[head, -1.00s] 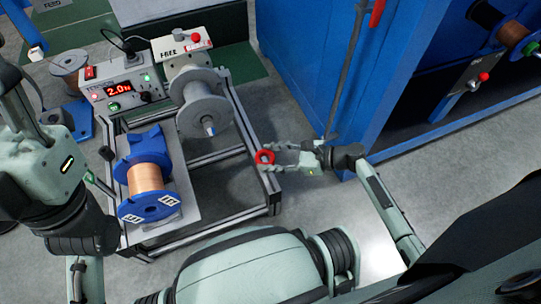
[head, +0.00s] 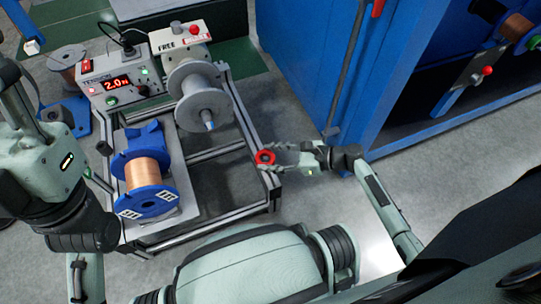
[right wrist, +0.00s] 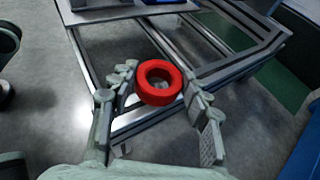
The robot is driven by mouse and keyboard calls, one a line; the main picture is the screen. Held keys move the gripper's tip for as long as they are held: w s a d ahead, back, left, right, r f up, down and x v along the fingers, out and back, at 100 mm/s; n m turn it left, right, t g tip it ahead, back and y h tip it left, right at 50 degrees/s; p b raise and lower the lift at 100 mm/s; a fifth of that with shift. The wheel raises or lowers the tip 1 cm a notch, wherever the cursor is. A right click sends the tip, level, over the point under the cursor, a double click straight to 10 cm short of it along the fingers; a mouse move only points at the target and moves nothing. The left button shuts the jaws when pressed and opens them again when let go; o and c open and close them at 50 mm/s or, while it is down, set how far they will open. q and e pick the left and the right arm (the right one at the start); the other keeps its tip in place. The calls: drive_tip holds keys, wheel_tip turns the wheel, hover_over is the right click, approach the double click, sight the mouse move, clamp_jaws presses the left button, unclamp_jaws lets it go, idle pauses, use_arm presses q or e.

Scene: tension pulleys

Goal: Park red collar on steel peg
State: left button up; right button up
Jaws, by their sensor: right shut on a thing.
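The red collar (head: 259,158) is a thick ring held between the fingertips of my right gripper (head: 270,158), at the right edge of the metal frame. In the right wrist view the collar (right wrist: 158,98) sits between both fingers of the right gripper (right wrist: 160,88), its hole showing, with frame rails behind it. I cannot make out a steel peg for certain; a short metal shaft end (head: 209,126) sticks out of the grey spool. My left gripper (head: 104,168) is at the left, beside the copper-wound spool; its jaws are too unclear to judge.
The frame (head: 231,194) carries a blue spool (head: 148,203) wound with copper wire, a grey spool (head: 201,103) and a tension box (head: 122,85) with a red display. A blue cabinet (head: 312,70) stands behind my right arm. Open grey floor lies right of the frame.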

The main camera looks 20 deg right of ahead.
idle(0.7)
drive_tip(key=shift+f, duration=0.2)
drive_tip(key=shift+f+b, duration=0.8)
drive_tip(key=shift+f, duration=0.35)
drive_tip(key=shift+f, duration=0.15)
drive_tip(key=o, duration=1.2)
drive_tip(key=shift+o, duration=0.2)
